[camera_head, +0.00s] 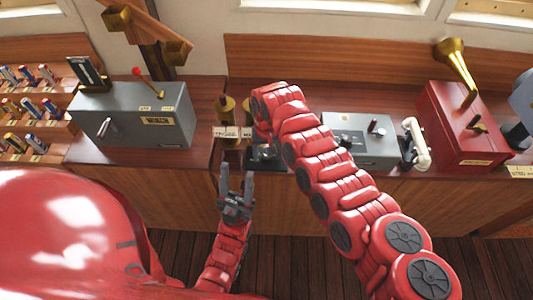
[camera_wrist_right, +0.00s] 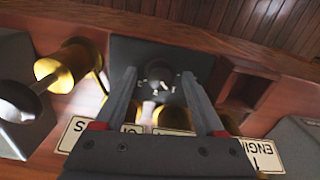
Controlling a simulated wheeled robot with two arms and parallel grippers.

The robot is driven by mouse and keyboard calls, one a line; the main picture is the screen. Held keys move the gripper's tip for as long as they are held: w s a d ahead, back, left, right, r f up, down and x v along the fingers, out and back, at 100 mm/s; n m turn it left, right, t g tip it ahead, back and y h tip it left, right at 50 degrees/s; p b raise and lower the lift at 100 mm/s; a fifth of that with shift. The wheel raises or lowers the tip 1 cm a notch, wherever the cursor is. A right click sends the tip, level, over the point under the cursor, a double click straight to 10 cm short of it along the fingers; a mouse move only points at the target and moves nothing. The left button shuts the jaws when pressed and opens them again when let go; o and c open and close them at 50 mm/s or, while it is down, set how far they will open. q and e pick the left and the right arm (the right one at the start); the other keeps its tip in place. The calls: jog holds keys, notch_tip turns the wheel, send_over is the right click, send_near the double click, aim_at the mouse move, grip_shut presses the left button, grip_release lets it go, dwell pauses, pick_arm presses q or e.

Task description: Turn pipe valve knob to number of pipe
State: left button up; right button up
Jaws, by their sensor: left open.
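A black square plate (camera_wrist_right: 195,60) with a dark round knob (camera_wrist_right: 158,72) lies in the right wrist view; the plate also shows at the counter's front in the head view (camera_head: 263,159). My right gripper (camera_wrist_right: 158,80) is open, its fingers apart on either side of the knob in the picture; I cannot tell if they touch it. Its fingers are hidden behind my arm in the head view. Brass pipes (camera_head: 226,108) stand left of the plate, with white labels (camera_head: 232,132) whose text is not readable. My left gripper (camera_head: 237,190) is open and empty before the counter.
A grey lever box (camera_head: 150,118) stands on the left of the counter. Wooden floor (camera_head: 295,262) lies in front.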

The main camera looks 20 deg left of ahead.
notch_tip(320, 180, up, 17)
jog(key=b, duration=0.3)
jog(key=shift+r, duration=0.15)
dwell(0.3)
dwell(0.4)
